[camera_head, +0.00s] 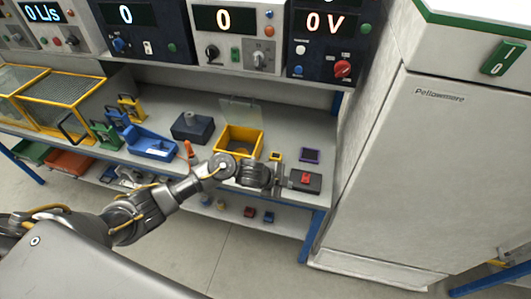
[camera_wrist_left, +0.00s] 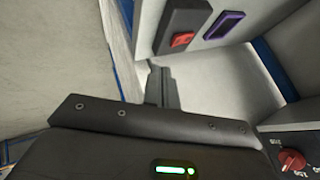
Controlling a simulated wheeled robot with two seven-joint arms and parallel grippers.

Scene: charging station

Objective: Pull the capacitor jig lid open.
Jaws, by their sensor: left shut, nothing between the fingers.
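A yellow open-topped box (camera_head: 239,139), which looks like the capacitor jig, stands on the bench in the head view. A clear panel (camera_head: 240,112), apparently its lid, stands raised at its back edge. My left gripper (camera_head: 277,181) is in front and to the right of the yellow box, apart from it, beside a dark box with a red switch (camera_head: 305,180). In the left wrist view the fingers (camera_wrist_left: 162,84) are together and empty. The dark box (camera_wrist_left: 178,25) shows above them there; the yellow box does not show. My right gripper is in neither view.
A purple-framed device (camera_head: 310,155) and a small yellow item (camera_head: 275,155) lie right of the yellow box. A dark block (camera_head: 192,127) and a blue tray (camera_head: 151,145) stand left. Instruments line the shelf above; a tall white cabinet (camera_head: 425,160) bounds the right.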

